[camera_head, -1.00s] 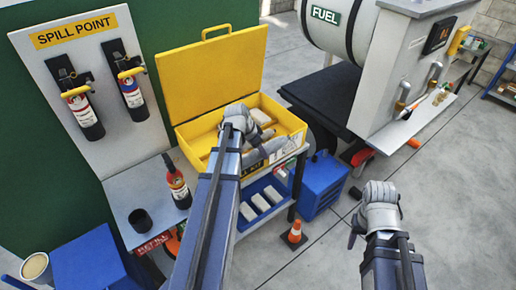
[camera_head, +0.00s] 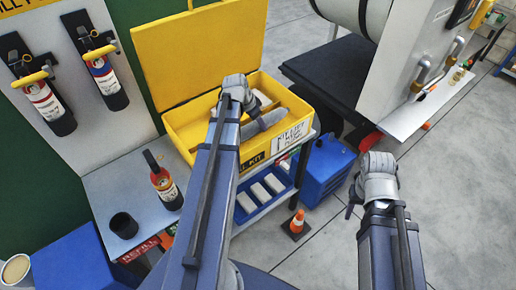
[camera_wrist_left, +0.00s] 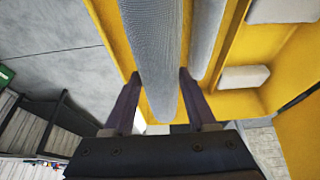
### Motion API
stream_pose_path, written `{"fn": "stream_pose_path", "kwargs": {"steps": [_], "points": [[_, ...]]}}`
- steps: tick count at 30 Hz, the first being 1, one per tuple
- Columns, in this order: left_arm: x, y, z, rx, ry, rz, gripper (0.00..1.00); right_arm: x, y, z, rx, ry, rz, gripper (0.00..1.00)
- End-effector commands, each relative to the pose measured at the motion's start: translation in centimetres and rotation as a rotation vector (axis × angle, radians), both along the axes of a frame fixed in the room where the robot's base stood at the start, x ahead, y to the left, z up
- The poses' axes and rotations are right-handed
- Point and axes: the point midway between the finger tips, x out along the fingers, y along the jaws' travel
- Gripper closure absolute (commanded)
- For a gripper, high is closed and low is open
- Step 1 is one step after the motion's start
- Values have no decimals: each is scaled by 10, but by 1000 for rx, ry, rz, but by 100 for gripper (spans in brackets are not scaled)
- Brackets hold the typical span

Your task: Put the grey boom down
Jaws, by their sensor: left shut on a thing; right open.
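The grey boom (camera_wrist_left: 155,50) is a long, round-ended, mesh-textured roll. In the left wrist view it runs between the two fingers of my left gripper (camera_wrist_left: 158,95), which is shut on it. A second grey boom (camera_wrist_left: 207,35) lies beside it against the yellow box wall. In the head view my left gripper (camera_head: 236,98) is over the open yellow spill kit box (camera_head: 190,140), and a grey boom (camera_head: 268,120) shows beside it within the box outline. I cannot tell whether the held boom touches the floor of the box. My right gripper (camera_head: 372,178) is open and empty, right of the box.
The box stands on a cart with a blue tray (camera_head: 245,203) of white items below.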

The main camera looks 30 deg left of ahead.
Motion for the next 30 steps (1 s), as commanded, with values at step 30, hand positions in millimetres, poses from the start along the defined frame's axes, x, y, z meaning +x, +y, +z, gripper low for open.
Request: {"fn": "stream_pose_path", "kwargs": {"steps": [30], "points": [[0,0,-75,0,0,0,100,0,0,-75,0,0,0,50]]}}
